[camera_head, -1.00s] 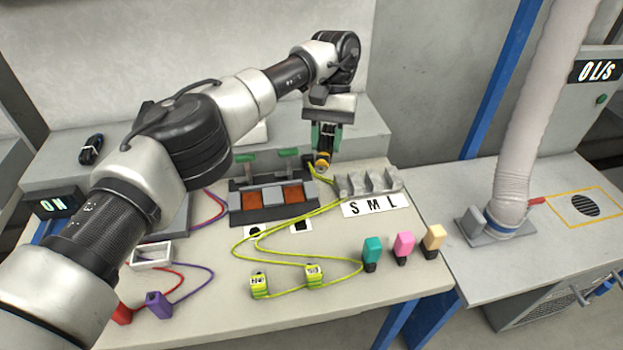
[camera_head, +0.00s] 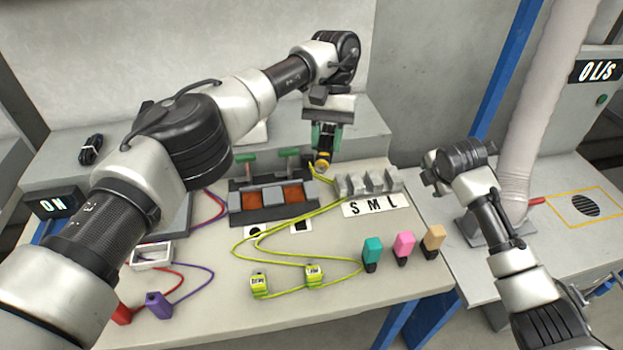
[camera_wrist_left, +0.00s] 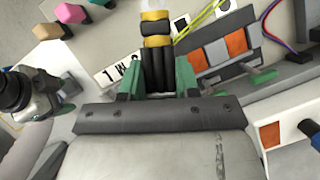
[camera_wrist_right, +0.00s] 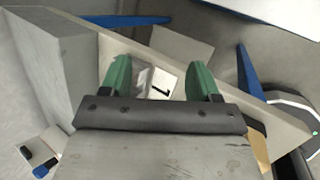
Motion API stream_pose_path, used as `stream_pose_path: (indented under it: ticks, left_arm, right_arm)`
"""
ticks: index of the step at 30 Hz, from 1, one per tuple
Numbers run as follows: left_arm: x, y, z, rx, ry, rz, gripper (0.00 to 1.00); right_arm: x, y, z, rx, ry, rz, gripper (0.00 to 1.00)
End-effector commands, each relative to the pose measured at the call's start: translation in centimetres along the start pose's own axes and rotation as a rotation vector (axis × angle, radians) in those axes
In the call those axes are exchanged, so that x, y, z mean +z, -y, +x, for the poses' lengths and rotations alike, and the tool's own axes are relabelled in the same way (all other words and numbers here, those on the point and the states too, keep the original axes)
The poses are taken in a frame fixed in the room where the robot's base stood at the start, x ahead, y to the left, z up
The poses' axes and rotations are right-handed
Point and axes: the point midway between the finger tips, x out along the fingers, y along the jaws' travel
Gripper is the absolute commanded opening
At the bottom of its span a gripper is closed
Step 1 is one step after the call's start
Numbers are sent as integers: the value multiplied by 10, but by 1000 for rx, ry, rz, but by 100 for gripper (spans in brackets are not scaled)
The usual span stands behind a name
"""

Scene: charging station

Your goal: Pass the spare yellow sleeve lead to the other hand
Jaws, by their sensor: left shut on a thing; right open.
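My left gripper (camera_head: 324,146) is shut on the spare yellow sleeve lead (camera_head: 322,164), above the back of the bench. In the left wrist view the lead (camera_wrist_left: 156,28) shows yellow bands and black ribbed parts between the green fingers. A yellow-green cable (camera_head: 322,205) shows below the held lead; where they join is hard to see. My right gripper (camera_head: 432,175) is to the right of the bench, well apart from the lead. In the right wrist view its green fingers (camera_wrist_right: 160,80) are open with nothing held between them.
A grey notched rack (camera_head: 368,182) with an S M L card (camera_head: 376,205) stands below the left gripper. Teal (camera_head: 372,250), pink (camera_head: 404,244) and orange (camera_head: 433,240) pieces stand at the front right. Two yellow labelled blocks (camera_head: 314,275) lie in front. A hose (camera_head: 530,130) rises at right.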

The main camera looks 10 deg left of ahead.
Motion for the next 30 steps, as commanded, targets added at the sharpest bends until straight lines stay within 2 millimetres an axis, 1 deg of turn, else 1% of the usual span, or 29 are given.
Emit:
stream_pose_path:
  ticks: [1, 2, 3, 5, 6, 8, 9, 11, 12, 14, 15, 17, 18, 21, 24, 27, 30]
  left_arm:
    - [0, 0, 0, 0, 0, 0, 8]
    - [0, 0, 0, 0, 0, 0, 8]
    - [0, 0, 0, 0, 0, 0, 8]
    - [0, 0, 0, 0, 0, 0, 8]
    - [0, 0, 0, 0, 0, 0, 8]
    - [0, 0, 0, 0, 0, 0, 8]
    - [0, 0, 0, 0, 0, 0, 8]
    - [0, 0, 0, 0, 0, 0, 8]
    - [0, 0, 0, 0, 0, 0, 8]
    - [0, 0, 0, 0, 0, 0, 8]
    - [0, 0, 0, 0, 0, 0, 8]
    - [0, 0, 0, 0, 0, 0, 8]
    - [0, 0, 0, 0, 0, 0, 8]
    - [0, 0, 0, 0, 0, 0, 8]
    - [0, 0, 0, 0, 0, 0, 8]
    - [0, 0, 0, 0, 0, 0, 8]
    - [0, 0, 0, 0, 0, 0, 8]
  right_arm:
    - [-26, -10, -16, -15, -47, -70, 62]
    - [-40, -13, -26, -31, -72, -117, 62]
    - [-60, -16, -39, -48, -106, -183, 62]
    - [-91, -18, -59, -68, -145, -284, 62]
    - [-111, -17, -71, -76, -162, -346, 62]
    - [-143, -12, -87, -77, -165, -425, 62]
    - [-165, -8, -97, -67, -157, -467, 62]
    - [-197, -1, -111, -38, -136, -516, 62]
    - [-218, 4, -122, -10, -115, -548, 62]
    - [-243, 6, -143, 48, -69, -605, 62]
    - [-254, 5, -159, 88, -24, -653, 62]
    - [-263, -2, -183, 149, 65, -735, 62]
    - [-266, -7, -199, 185, 132, -792, 62]
    - [-267, -19, -233, 255, 303, -916, 62]
    - [-267, -25, -258, 296, 431, -995, 62]
    - [-268, -27, -272, 317, 508, -1038, 62]
    - [-266, -29, -275, 322, 539, -1053, 62]
